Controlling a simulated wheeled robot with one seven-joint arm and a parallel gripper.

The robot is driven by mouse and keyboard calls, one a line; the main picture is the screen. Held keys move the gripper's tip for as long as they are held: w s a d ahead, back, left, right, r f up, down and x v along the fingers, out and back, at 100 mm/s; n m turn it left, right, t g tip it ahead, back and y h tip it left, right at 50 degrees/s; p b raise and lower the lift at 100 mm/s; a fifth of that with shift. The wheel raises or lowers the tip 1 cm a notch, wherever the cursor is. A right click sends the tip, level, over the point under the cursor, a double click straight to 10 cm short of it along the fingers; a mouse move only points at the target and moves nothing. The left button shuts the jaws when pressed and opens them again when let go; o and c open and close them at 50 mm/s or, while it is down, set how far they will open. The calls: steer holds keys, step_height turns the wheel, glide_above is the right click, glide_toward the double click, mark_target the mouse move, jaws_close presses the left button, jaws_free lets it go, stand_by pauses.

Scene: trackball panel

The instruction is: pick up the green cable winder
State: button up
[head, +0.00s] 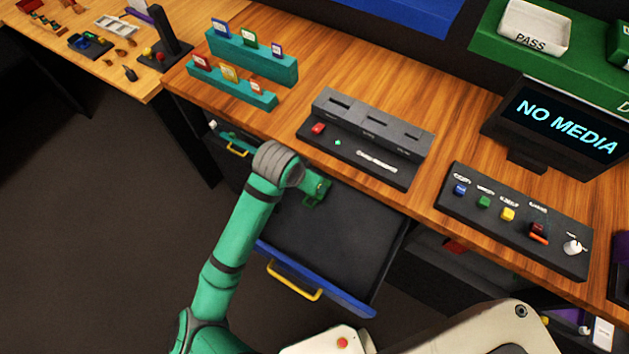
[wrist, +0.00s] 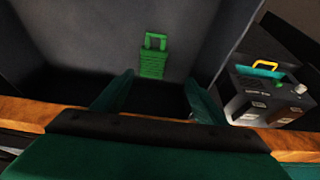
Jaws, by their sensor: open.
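The green cable winder (wrist: 153,62) lies on the dark floor of an open drawer, with a loop-shaped end pointing away in the wrist view. The winder is apart from the fingers in the wrist view.
The open drawer (head: 335,235) has a blue front (head: 340,292) and a yellow handle (head: 295,280). The wooden desk edge (head: 385,190) runs just above it. A grey slotted panel (head: 365,135) and a button panel (head: 515,215) stand on the desk. The drawer floor around the winder is clear.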

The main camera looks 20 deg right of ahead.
steer(key=f, duration=0.1)
steer(key=d+f, duration=0.1)
steer(key=f, duration=0.1)
steer(key=shift+s+d, duration=0.25)
steer(key=shift+s, duration=0.15)
steer(key=shift+x, duration=2.55)
steer(key=shift+d, duration=0.15)
steer(key=shift+r, duration=0.1)
steer(key=c, duration=1.1)
